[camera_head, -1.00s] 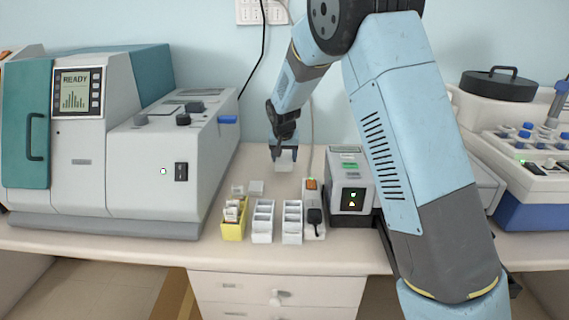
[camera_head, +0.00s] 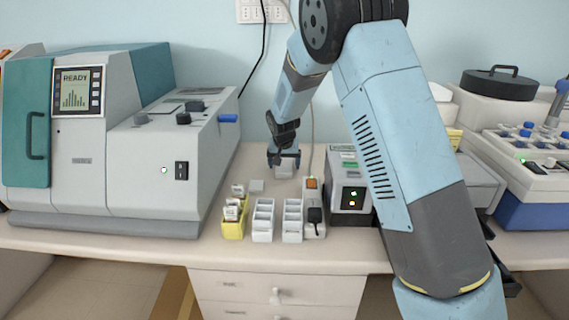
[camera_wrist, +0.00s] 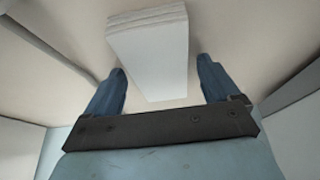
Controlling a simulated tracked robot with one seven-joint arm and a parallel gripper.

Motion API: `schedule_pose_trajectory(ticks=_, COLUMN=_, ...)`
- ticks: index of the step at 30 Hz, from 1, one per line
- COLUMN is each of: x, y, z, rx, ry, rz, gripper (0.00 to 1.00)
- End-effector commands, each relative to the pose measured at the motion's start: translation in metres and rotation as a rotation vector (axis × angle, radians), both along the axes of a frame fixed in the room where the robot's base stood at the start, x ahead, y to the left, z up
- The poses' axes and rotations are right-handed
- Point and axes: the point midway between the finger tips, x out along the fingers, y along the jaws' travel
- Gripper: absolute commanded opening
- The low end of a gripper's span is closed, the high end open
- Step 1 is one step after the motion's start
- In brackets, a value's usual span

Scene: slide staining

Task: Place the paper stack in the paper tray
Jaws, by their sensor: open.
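A white paper stack (camera_wrist: 150,45) lies on the pale surface in the wrist view. Its near end reaches between the two fingers of my gripper (camera_wrist: 161,68), with a visible gap on each side. In the head view my gripper (camera_head: 284,162) points down over the back middle of the bench, with the small white stack (camera_head: 284,171) between and below its fingers. The fingers are apart. I cannot pick out the paper tray with certainty; small white pieces, one a flat square (camera_head: 256,186), lie to the left of my gripper.
A large grey machine (camera_head: 150,175) fills the left. My arm hides part of the right.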

Motion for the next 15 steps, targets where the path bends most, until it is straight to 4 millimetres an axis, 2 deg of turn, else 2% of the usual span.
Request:
schedule_pose_trajectory(ticks=8, x=-0.001, y=0.000, z=0.003, rx=0.000, ry=-0.001, rz=0.000, gripper=0.89)
schedule_pose_trajectory(ticks=15, x=-0.013, y=0.000, z=0.031, rx=0.002, ry=-0.002, rz=0.001, gripper=0.89)
